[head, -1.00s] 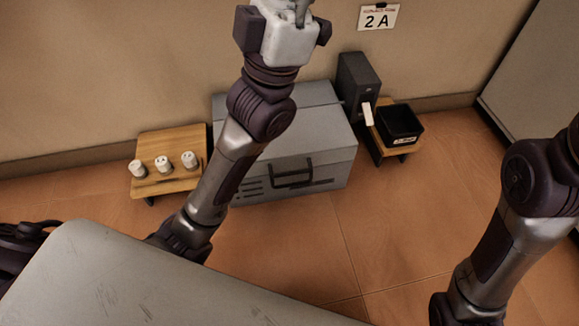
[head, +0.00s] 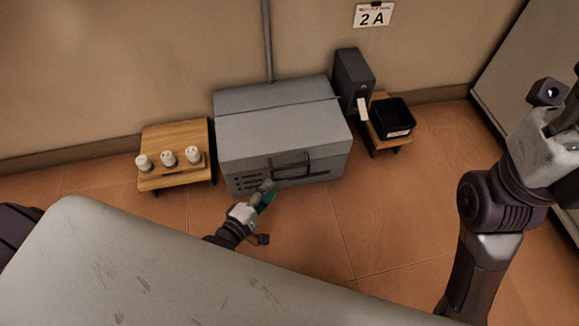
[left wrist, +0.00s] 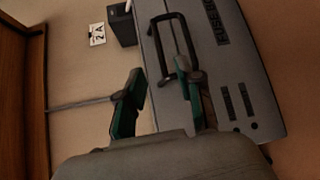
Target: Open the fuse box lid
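The fuse box is a grey metal chest on the floor against the wall. Its lid (head: 275,105) looks shut, and a black handle (head: 290,163) is on its front face (head: 325,168). My left gripper (head: 266,192) is in front of and below the handle. In the left wrist view, its two green-padded fingers (left wrist: 158,62) are apart, with the handle (left wrist: 182,45) just beyond and overlapping the right finger. Whether they touch cannot be told. My right arm is at the right edge; its fingers are out of view.
A low wooden stand (head: 172,132) with three white pieces is left of the box. A dark upright case (head: 353,78) and a black bin (head: 393,118) on a small stand are at right. A conduit (head: 267,40) runs up the wall. Floor at front right is clear.

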